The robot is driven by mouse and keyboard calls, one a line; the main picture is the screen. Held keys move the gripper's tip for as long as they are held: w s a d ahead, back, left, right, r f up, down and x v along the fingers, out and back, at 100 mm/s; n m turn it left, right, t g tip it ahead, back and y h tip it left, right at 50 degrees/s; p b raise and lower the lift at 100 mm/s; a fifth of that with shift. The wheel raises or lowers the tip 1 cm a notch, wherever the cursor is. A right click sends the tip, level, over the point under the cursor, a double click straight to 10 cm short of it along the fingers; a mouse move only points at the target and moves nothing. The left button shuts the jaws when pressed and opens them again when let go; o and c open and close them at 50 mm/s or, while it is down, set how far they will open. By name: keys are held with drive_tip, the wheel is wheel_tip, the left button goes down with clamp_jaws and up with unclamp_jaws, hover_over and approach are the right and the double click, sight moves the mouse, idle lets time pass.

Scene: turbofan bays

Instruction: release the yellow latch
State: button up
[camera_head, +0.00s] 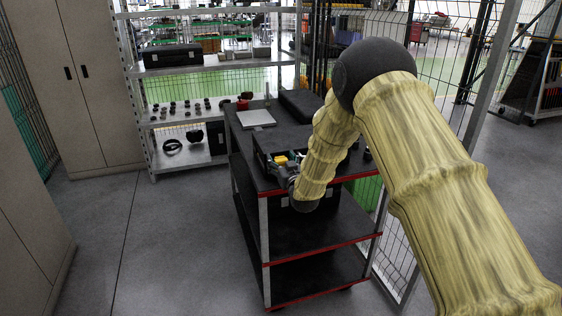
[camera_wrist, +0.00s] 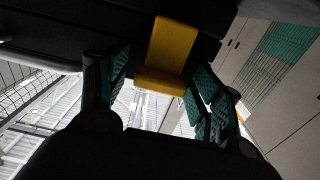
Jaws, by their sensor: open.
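The yellow latch (camera_wrist: 171,50) is a bent yellow piece on a black surface, at the upper middle of the wrist view. In the head view the latch (camera_head: 281,160) is a small yellow spot on a dark case (camera_head: 262,143) on the cart top. My gripper (camera_wrist: 158,95) is open, with one green-padded finger on each side of the latch's lower end in the wrist view. I cannot tell whether either finger touches it. In the head view my gripper (camera_head: 283,172) is at the front of the case, partly hidden by my arm.
The case stands on a black cart (camera_head: 318,250) with red-edged shelves. A grey flat item (camera_head: 256,118) and a black box (camera_head: 301,104) lie further back on the cart. A metal shelf rack (camera_head: 180,100) stands behind, a mesh fence at right. Floor at left is clear.

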sight(282, 164)
drive_tip(key=shift+c, duration=0.2)
drive_tip(key=c, duration=1)
drive_tip(key=shift+f, duration=0.1)
